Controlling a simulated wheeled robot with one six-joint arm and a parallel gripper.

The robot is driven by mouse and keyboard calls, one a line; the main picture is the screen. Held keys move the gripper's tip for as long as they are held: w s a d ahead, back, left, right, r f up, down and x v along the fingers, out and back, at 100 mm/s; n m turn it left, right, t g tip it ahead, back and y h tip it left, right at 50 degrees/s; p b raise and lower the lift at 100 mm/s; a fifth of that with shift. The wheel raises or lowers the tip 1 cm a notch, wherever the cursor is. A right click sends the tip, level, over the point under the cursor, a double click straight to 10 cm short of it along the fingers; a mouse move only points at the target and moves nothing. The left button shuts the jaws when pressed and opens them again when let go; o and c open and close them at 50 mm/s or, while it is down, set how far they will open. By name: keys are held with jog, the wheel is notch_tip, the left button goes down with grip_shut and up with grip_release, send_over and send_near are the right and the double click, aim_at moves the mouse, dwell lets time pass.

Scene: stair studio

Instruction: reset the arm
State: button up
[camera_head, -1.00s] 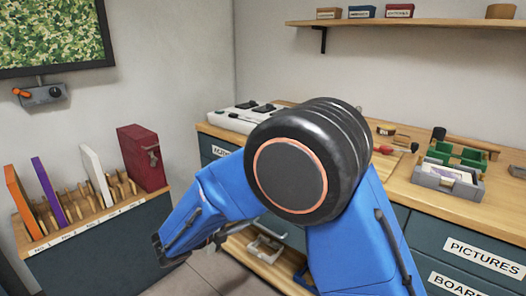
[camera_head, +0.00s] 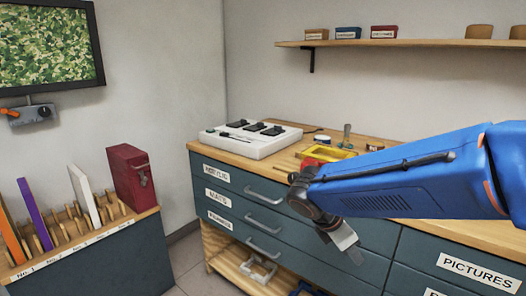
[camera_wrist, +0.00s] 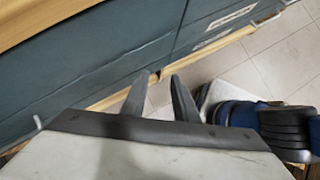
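My gripper (camera_head: 352,252) hangs at the end of my blue arm, pointing down in front of the dark drawer cabinet. It is in the air and apart from the drawer handles in the head view. In the wrist view, two dark fingers of my gripper (camera_wrist: 158,78) stand apart with a gap between them. Nothing shows between them. My arm reaches in from the right edge of the head view and hides part of the worktop and drawers.
A white control box (camera_head: 250,138) and a yellow tray (camera_head: 327,154) stand on the wooden worktop (camera_head: 285,160). A rack (camera_head: 85,242) holds coloured panels and a red case (camera_head: 133,180) at left. A shelf (camera_head: 420,44) holds small boxes. Floor shows between rack and cabinet.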

jog(key=s+d+m+t+y, duration=0.1)
jog(key=s+d+m+y, duration=0.1)
jog(key=s+m, duration=0.6)
jog(key=s+d+m+t+y, duration=0.1)
jog(key=s+d+m+y, duration=0.2)
jog(key=s+m, duration=0.6)
jog(key=m+y, duration=0.1)
jog(key=m, duration=0.3)
jog(key=shift+d+r, duration=0.3)
jog(key=shift+d, duration=0.05)
